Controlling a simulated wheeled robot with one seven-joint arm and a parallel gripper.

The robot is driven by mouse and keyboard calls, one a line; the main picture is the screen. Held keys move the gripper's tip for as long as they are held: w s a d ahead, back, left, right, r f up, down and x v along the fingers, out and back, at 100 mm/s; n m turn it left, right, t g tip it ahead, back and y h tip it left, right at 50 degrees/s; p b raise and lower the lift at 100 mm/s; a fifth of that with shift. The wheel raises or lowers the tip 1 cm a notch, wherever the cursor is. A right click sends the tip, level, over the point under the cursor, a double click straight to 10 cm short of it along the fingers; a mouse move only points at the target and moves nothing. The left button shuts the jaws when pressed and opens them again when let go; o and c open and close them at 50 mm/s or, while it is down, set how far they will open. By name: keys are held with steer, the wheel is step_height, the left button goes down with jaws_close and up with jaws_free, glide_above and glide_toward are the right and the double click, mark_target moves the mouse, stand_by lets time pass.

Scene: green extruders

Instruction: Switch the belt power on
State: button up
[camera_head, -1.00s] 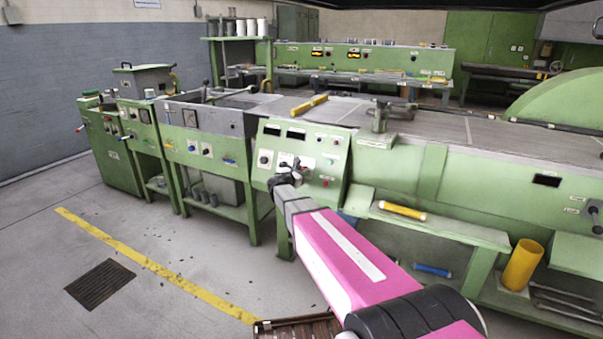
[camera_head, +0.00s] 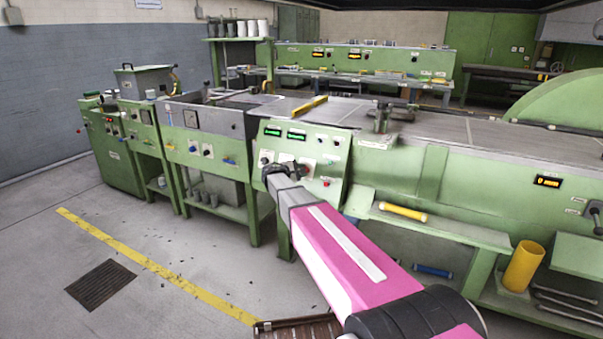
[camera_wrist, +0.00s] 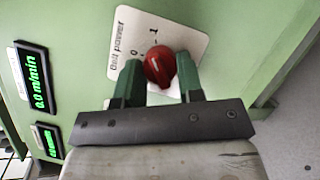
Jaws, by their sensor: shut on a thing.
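The belt power switch is a red knob (camera_wrist: 160,64) on a white plate (camera_wrist: 181,28) marked "Belt power", 0 and 1, in the wrist view. The knob's pale mark leans toward the 1 side. My gripper (camera_wrist: 159,74) is shut on the knob, one green finger on each side. In the head view my gripper (camera_head: 286,170) is at the sloped green control panel (camera_head: 330,150) and hides the knob there. Two displays on the panel are lit green; one reads 0.0 m/min in the wrist view (camera_wrist: 38,80).
An orange display (camera_head: 548,181) is lit on the green machine at the right. A shelf with a yellow roller (camera_head: 403,211) lies right of my arm. A yellow tube (camera_head: 522,266) stands farther right. The floor at left is clear around a dark grate (camera_head: 100,284).

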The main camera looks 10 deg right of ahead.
steer(key=shift+m, duration=0.9)
steer(key=shift+g+y, duration=0.3)
steer(key=o, duration=0.9)
steer(key=v, duration=1)
steer(key=shift+s+a+r, duration=0.1)
steer(key=shift+s+a, duration=0.1)
steer(key=shift+a, duration=0.15)
